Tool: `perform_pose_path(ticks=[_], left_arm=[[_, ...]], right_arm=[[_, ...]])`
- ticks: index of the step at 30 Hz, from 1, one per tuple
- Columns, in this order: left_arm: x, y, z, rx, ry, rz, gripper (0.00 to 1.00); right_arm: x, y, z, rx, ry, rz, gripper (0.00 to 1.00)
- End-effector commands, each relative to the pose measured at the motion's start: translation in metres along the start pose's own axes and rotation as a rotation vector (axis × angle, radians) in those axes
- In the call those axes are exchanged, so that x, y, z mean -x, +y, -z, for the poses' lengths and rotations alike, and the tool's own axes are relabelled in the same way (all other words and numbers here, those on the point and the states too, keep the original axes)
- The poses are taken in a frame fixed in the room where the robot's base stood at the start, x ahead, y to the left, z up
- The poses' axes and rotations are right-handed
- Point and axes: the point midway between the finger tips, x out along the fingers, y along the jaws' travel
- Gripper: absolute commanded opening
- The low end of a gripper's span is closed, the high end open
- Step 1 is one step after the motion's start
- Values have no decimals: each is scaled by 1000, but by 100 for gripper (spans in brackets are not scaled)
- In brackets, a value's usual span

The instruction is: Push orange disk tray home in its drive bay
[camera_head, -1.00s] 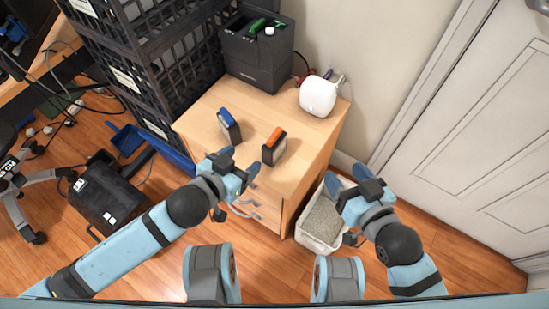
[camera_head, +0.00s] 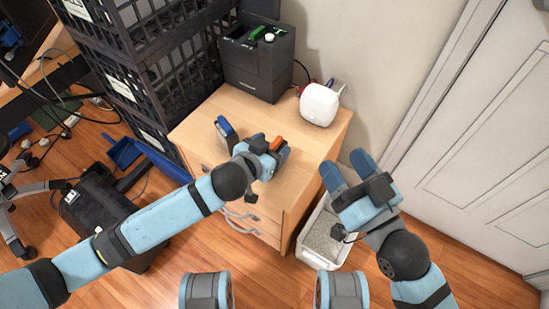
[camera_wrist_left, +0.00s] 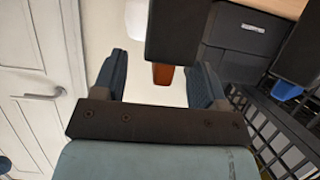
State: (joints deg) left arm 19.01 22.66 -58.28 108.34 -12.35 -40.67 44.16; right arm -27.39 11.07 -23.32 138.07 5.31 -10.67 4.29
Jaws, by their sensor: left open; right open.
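The orange disk tray (camera_head: 277,143) is a dark block with an orange end, standing on the wooden cabinet top; my left gripper partly hides it in the head view. My left gripper (camera_head: 268,153) is open at the tray. In the left wrist view, the orange end (camera_wrist_left: 162,75) shows between the spread fingers of the left gripper (camera_wrist_left: 160,82), with gaps on both sides. The black drive box (camera_head: 258,68) stands at the cabinet's back, with slots and green parts on top. My right gripper (camera_head: 345,180) is open and empty, right of the cabinet.
A blue-ended dark tray (camera_head: 227,131) stands left of the orange one. A white rounded device (camera_head: 319,104) sits at the cabinet's right back. Black crates (camera_head: 145,75) are stacked on the left; a white bin (camera_head: 312,255) is on the floor. The wall and door are right.

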Motion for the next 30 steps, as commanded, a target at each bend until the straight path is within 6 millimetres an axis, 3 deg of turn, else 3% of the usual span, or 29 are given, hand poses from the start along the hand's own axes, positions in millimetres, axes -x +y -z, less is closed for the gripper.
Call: perform_pose_path(ticks=[3,11,12,18,21,30], left_arm=[[-15,-1,-2,-2,-1,1,66],[-18,0,-1,1,-2,0,66],[-18,0,-1,1,-2,0,64],[-17,0,-1,0,-2,0,18],[-17,0,-1,0,-2,0,0],[-16,0,3,0,-1,0,0]], right_arm=[[-1,-4,6,-7,42,17,61],[-1,-6,10,-11,56,22,61],[-1,-6,10,-11,56,22,61],[-1,-5,9,-10,55,22,61],[-1,-5,9,-10,55,21,61],[-1,-5,10,-8,51,20,61]])
